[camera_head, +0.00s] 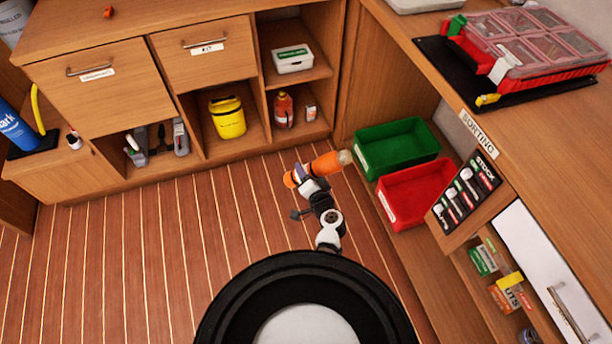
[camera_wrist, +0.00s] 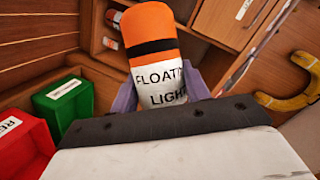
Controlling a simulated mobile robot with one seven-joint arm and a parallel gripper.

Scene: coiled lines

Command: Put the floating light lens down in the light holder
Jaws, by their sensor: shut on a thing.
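The floating light (camera_head: 326,165) is an orange cylinder with a dark band and a pale, clear lens end. It lies nearly level in the head view, lens pointing right, above the floor. In the wrist view the floating light (camera_wrist: 150,27) shows its orange end, black stripe and white label lettered "FLOATING LIGHT". My gripper (camera_head: 309,181) is shut around its body and holds it clear of all surfaces; my gripper (camera_wrist: 160,90) shows its fingers on both sides of the label. I cannot make out which thing is the light holder.
A green bin (camera_head: 397,148) and a red bin (camera_head: 412,193) stand right of the light. Cubbies behind hold a yellow bucket (camera_head: 227,117) and an orange bottle (camera_head: 284,110). The plank floor (camera_head: 130,250) is clear at left.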

